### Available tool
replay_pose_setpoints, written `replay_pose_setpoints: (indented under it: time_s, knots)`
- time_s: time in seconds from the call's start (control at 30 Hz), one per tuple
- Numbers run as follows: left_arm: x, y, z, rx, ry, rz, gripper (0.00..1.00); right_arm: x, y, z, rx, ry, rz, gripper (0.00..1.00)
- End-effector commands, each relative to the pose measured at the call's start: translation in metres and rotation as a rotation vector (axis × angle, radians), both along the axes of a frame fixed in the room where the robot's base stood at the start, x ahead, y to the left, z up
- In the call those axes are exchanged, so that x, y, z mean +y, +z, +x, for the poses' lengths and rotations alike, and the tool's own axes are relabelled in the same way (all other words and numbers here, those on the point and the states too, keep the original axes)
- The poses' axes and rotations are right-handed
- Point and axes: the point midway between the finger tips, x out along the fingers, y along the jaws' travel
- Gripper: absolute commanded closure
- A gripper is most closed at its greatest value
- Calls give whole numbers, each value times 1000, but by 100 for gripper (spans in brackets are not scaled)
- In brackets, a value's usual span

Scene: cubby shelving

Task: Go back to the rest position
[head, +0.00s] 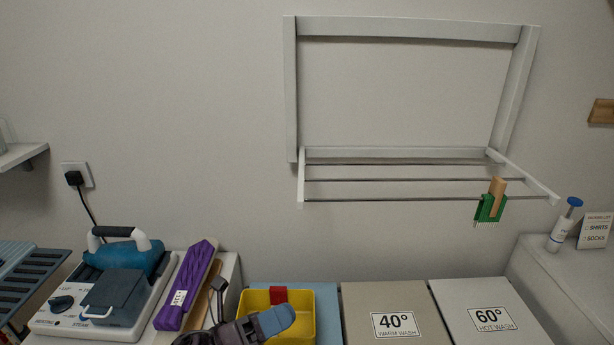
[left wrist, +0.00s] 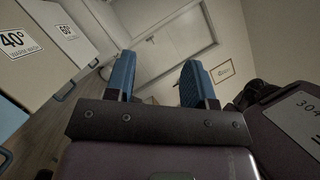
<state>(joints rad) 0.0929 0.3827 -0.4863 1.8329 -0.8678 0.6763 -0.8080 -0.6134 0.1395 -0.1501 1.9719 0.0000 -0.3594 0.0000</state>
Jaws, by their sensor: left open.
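My left gripper (head: 275,322) shows at the bottom of the head view, in front of the yellow bin. In the left wrist view its two blue fingers (left wrist: 158,82) stand apart with nothing between them. It is open and empty. Beyond the fingers are a pale door and floor. My right gripper is not in view in either picture.
A yellow bin (head: 306,328) holding a red item (head: 278,295) stands behind my left gripper. Lids marked 40° (head: 385,298) and 60° (head: 480,297) are right.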

Motion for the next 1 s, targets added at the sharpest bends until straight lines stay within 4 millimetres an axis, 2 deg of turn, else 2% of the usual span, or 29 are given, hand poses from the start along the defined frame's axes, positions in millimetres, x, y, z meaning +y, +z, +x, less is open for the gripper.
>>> replay_pose_setpoints:
  time_s: [0.03,0.17,0.27,0.37,0.5,0.6,0.73,0.83,1.0]
  knots:
    - [15,-15,2,144,76,-91,50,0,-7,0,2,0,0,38]
    - [59,-49,9,508,259,-334,50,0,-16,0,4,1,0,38]
    - [97,-87,4,782,393,-533,50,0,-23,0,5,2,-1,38]
    - [136,-132,-11,1047,526,-746,50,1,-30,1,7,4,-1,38]
    - [181,-193,-48,1365,693,-1040,50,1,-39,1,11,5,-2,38]
    - [204,-231,-79,1544,795,-1231,50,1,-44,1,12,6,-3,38]
    - [222,-263,-116,1701,891,-1423,50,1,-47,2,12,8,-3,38]
    - [229,-276,-133,1767,933,-1514,50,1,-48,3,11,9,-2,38]
    - [232,-282,-143,1802,954,-1562,50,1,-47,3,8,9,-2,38]
